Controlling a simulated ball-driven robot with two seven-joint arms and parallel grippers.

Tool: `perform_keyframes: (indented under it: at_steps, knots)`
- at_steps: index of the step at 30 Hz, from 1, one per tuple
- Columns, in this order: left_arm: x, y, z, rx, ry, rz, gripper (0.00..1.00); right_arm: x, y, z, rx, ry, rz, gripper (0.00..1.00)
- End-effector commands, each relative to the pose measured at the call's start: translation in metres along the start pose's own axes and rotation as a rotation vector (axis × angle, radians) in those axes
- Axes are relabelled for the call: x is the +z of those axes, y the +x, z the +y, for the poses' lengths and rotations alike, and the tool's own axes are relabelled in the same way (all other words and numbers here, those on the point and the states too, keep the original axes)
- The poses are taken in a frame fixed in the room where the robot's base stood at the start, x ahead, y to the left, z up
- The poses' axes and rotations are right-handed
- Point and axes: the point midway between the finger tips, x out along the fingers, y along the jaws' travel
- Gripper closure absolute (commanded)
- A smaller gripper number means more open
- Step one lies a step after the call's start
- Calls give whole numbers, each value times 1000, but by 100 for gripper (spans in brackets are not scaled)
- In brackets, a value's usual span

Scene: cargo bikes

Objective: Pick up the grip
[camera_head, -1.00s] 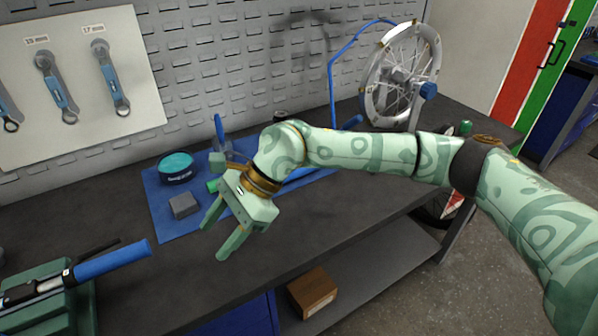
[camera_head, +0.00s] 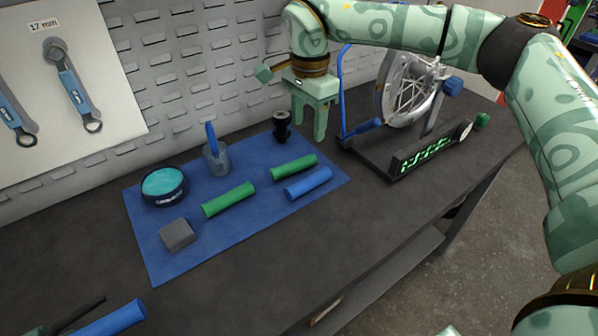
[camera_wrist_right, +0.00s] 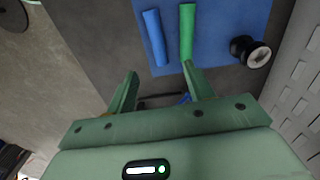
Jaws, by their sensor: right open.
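Two green grips (camera_head: 229,199) (camera_head: 294,167) and a blue grip (camera_head: 308,184) lie apart on a blue mat (camera_head: 165,266) on the workbench. My right gripper (camera_head: 309,130) is open and empty, pointing down above the bench near the mat's far right corner, beyond the blue grip and the right green one. In the right wrist view, that blue grip (camera_wrist_right: 154,38) and green grip (camera_wrist_right: 187,30) lie beyond the open fingers (camera_wrist_right: 160,72), with nothing between the fingertips.
On the mat are a round teal-topped tin (camera_head: 163,187), a grey block (camera_head: 177,235), a cup with a blue-handled tool (camera_head: 215,158) and a black part (camera_head: 282,126). A wheel stand (camera_head: 405,165) stands right of the mat.

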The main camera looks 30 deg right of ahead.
Motion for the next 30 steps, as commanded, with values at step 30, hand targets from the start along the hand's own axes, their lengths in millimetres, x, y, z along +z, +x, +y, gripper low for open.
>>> perform_keyframes:
  at_steps: [30]
  knots:
    - [29,52,10,20,1,-60,59,7,162,8,4,0,-1,47]
